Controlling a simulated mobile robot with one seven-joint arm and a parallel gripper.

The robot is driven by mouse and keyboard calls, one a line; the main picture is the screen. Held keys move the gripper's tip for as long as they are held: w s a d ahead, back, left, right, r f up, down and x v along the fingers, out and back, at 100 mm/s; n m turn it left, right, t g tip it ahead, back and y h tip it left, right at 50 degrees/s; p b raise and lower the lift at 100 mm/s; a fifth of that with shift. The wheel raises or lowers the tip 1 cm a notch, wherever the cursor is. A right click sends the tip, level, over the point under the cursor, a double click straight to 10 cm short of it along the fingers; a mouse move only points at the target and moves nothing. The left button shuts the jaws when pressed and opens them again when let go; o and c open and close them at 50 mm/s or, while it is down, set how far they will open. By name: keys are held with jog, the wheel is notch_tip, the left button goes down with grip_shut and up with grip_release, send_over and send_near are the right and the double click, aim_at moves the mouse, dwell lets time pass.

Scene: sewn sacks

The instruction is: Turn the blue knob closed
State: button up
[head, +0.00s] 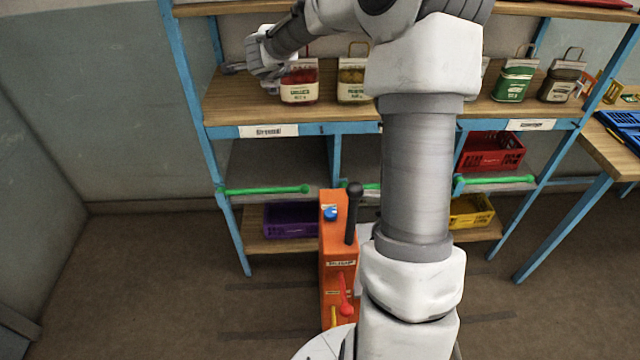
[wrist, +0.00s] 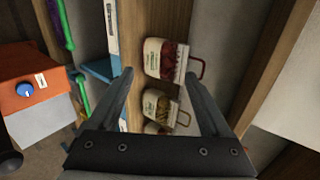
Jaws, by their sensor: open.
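The blue knob (head: 330,213) sits near the top of an orange box (head: 338,262) that stands in front of the shelf. In the wrist view the knob (wrist: 24,90) shows at the left on the orange face (wrist: 30,85), with a white mark on it and a small label beside it. My gripper (head: 262,62) is up by the top shelf at the upper left, well above and left of the knob. In the wrist view my gripper (wrist: 158,85) is open with nothing between its fingers. It is apart from the knob.
Sacks with handles, a red one (head: 300,85), a yellow one (head: 352,85) and a green one (head: 513,85), stand on the wooden shelf (head: 240,105). The box also has a black lever (head: 353,215) and a red lever (head: 345,297). Green bars (head: 262,190) cross the lower bays. Floor at left is clear.

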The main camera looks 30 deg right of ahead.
jog(key=s+d+f+m+g, duration=0.1)
jog(key=d+f+m+g, duration=0.15)
jog(key=d+f, duration=0.35)
jog(key=m+g+y, duration=0.4)
jog(key=m+g, duration=0.4)
send_near(331, 212)
jog(key=shift+n+t, duration=0.25)
notch_tip(331, 212, down, 9)
jog(key=shift+s+d, duration=0.15)
grip_shut()
